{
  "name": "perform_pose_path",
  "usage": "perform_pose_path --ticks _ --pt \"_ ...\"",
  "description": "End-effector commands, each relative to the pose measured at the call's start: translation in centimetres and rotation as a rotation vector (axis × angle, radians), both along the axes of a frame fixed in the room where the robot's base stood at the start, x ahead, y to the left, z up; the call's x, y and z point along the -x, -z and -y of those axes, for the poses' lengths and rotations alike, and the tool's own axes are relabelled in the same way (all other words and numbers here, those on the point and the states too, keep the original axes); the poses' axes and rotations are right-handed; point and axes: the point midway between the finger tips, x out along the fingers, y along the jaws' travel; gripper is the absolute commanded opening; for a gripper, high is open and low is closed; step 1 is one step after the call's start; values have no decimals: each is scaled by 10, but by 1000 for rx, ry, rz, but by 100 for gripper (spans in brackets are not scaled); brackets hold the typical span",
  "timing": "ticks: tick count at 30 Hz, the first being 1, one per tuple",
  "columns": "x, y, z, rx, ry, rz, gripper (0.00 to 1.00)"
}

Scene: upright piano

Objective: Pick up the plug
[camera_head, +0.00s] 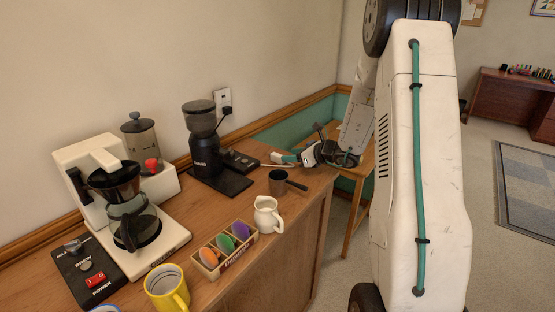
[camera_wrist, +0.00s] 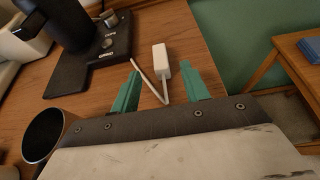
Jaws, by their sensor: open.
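A small white plug-like block (camera_wrist: 161,62) with a white cord (camera_wrist: 151,81) lies on the wooden counter in the wrist view. I take it as the plug; no prongs can be made out. My gripper (camera_wrist: 160,68) is open, with one teal finger to the left of the block and cord and one to the right. The fingers look apart from the block, and their height above the counter is hard to judge. In the head view the white block (camera_head: 276,157) shows near the counter's far end, just left of my gripper (camera_head: 287,158).
A black grinder (camera_head: 203,150) on its base stands left of the plug. A dark handled cup (camera_head: 279,184) and a white jug (camera_head: 267,216) stand nearer. A black plug sits in the wall outlet (camera_head: 224,102). A wooden stool (camera_wrist: 297,55) stands beyond the counter edge.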

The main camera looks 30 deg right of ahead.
Motion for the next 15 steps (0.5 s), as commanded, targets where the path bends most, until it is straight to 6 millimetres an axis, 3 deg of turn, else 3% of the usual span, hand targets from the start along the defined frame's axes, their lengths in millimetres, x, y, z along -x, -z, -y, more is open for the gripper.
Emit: perform_pose_path --ticks 15 --pt "-53 29 -19 0 -7 0 45"
